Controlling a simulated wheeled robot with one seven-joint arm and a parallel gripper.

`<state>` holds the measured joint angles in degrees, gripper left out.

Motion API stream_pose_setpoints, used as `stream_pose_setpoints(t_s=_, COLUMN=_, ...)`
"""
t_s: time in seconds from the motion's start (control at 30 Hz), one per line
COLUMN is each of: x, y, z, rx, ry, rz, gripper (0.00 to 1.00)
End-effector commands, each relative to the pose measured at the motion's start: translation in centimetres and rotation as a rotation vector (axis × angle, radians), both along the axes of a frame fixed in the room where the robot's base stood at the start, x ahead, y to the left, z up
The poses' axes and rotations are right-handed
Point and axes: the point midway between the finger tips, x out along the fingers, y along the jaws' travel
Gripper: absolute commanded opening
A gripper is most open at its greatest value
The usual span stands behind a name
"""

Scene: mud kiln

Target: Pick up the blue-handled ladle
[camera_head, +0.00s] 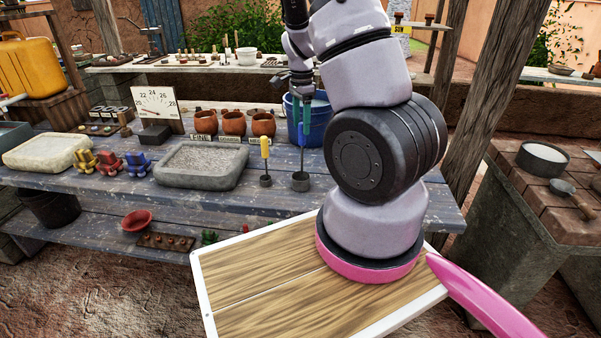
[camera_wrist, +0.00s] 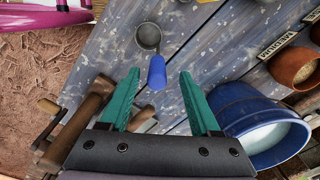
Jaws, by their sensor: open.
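The blue-handled ladle stands upright on the blue-grey plank table, its blue handle (camera_wrist: 157,72) pointing up at the wrist camera and its dark cup (camera_wrist: 148,37) below. My gripper (camera_head: 302,132) points down directly above the ladle. It is open; in the wrist view its green fingers (camera_wrist: 159,78) lie on either side of the handle, with visible gaps. How far the fingertips reach down along the handle is hard to tell.
A yellow-handled ladle (camera_head: 265,150) stands just left. A blue bucket (camera_head: 310,118) with pale contents stands close behind, and several terracotta pots (camera_head: 234,123) stand behind left. A grey stone tray (camera_head: 203,167) lies further left. The table's front edge is near.

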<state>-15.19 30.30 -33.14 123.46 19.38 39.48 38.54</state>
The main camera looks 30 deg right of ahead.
Motion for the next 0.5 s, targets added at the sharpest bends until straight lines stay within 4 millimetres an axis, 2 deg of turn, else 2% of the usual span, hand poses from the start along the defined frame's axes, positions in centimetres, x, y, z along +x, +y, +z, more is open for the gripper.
stream_pose_setpoints(t_s=0.23, x=-0.4, y=-0.1, z=-3.7, rx=0.000, ry=0.004, rz=-0.001, gripper=0.64)
stream_pose_setpoints(t_s=0.33, x=-0.3, y=0.0, z=-4.5, rx=0.000, ry=0.002, rz=0.000, gripper=0.64)
stream_pose_setpoints(t_s=0.5, x=-0.3, y=0.0, z=-4.6, rx=0.000, ry=0.001, rz=0.001, gripper=0.64)
